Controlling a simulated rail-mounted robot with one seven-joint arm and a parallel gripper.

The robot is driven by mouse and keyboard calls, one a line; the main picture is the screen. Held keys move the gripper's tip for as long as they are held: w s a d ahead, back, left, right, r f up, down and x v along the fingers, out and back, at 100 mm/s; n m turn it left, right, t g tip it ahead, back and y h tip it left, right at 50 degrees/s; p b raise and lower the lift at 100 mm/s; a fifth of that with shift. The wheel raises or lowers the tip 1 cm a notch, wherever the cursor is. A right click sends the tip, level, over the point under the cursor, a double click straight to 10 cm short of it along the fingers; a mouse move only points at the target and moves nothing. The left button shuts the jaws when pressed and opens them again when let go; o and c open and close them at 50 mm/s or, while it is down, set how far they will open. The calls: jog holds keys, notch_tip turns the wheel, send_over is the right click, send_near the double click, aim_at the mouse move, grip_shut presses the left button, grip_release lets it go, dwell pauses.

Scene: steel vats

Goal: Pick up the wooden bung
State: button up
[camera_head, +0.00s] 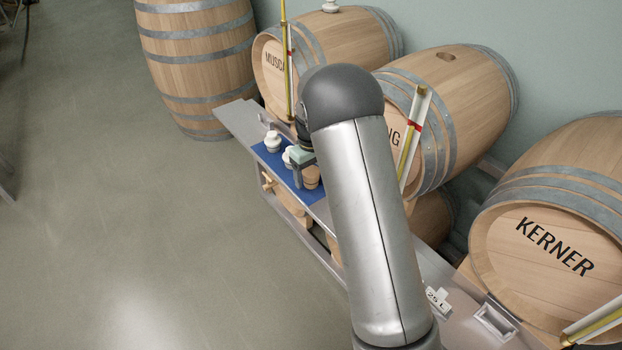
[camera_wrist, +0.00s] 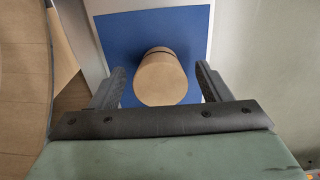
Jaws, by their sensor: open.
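The wooden bung (camera_wrist: 160,78) is a short tan cylinder with a dark line around it. In the wrist view it stands on a blue mat (camera_wrist: 113,38), between the two fingers of my open gripper (camera_wrist: 160,88), with a gap on each side. In the head view the bung (camera_head: 312,178) is at the right end of the blue mat (camera_head: 270,160), partly behind my gripper (camera_head: 299,174). Whether the fingers are level with the bung or above it, I cannot tell.
An upright barrel (camera_head: 198,65) stands at the far end. The floor (camera_head: 120,210) on the left is clear.

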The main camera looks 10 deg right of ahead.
jog(key=c, duration=1)
jog(key=shift+r, duration=0.15)
jog(key=shift+c, duration=0.2)
